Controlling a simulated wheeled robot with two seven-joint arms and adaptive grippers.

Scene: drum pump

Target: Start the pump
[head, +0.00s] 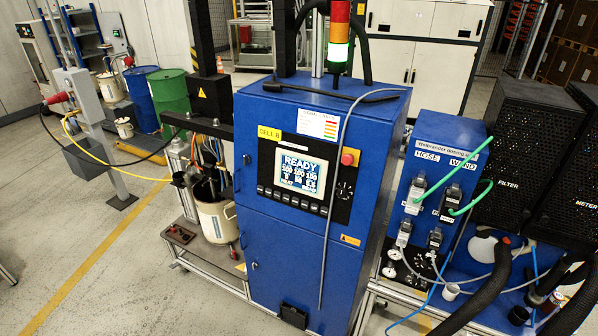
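A blue control cabinet (295,255) stands in the middle of the head view, with a yellow "CELL" label. Its lit screen (302,173) reads READY above rows of numbers that are partly too small to read. A row of small dark buttons (291,199) runs below the screen. A red mushroom knob (349,157) sits to the right of the screen, above a round black fitting (344,190). The signal tower (338,37) on top shows a bright green lower section. A cream bucket (216,219) stands under the pump frame left of the cabinet. Neither gripper is in view.
A blue dosing unit (436,165) with hoses and black FILTER (507,155) and METER cabinets stand at the right. Thick black hoses (478,292) cross the lower right. A thin grey cable hangs across the cabinet front. Open floor (150,275) lies at the left front.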

